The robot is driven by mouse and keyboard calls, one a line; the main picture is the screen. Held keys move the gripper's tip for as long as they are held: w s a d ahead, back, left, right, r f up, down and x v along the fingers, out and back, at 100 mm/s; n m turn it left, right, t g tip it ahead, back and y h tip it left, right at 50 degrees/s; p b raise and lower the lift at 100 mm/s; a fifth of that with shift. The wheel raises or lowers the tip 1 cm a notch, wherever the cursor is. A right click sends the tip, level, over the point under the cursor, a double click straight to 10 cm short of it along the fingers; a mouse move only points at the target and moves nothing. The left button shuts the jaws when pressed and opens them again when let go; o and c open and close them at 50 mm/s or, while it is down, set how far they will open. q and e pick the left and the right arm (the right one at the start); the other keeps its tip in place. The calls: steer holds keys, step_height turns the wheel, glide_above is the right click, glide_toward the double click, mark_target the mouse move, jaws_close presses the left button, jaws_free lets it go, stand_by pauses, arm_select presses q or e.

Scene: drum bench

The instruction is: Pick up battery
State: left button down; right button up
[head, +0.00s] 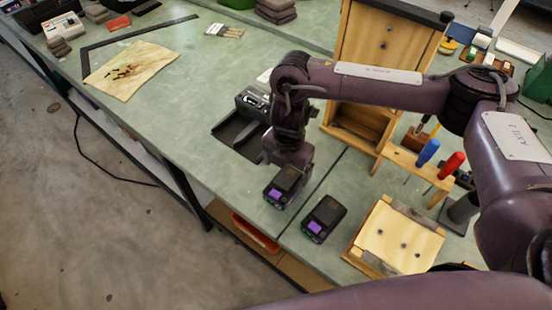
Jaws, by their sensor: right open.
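Two black batteries with purple labels are near the front edge of the green bench. One battery (282,190) is directly below my right gripper (287,163), and its upper part is partly hidden by the gripper. The other battery (324,219) lies a little to the right and nearer, clear of the gripper. My right gripper is open and points down; its fingertips are hard to make out, so I cannot tell whether they touch the battery. My left gripper is out of view.
A dark tray (233,136) lies left of my right gripper. A wooden cabinet (375,60) and a wooden box (397,238) stand to the right, near screwdrivers (428,152). A yellow cloth (130,70) lies far left. The bench between cloth and tray is clear.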

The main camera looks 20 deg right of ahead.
mark_target(285, 180)
steer(key=shift+w+f, duration=0.2)
steer(key=shift+w, duration=0.25)
steer(key=shift+s+f, duration=0.15)
steer(key=shift+f, duration=0.15)
steer(key=shift+s+f, duration=0.55)
steer(key=shift+s, duration=0.2)
steer(key=shift+s+a+f+p, duration=0.15)
steer(key=shift+f+p, duration=0.25)
steer(key=shift+f, duration=0.6)
steer(key=f, duration=0.2)
steer(key=shift+w+a+f, duration=0.1)
steer(key=shift+w+f, duration=0.2)
steer(key=shift+w, duration=0.05)
steer(key=shift+s+f, duration=0.15)
steer(key=shift+f, duration=0.1)
steer(key=c, duration=1.3)
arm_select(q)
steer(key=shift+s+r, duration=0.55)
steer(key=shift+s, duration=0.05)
arm_select(e)
steer(key=shift+c, duration=0.3)
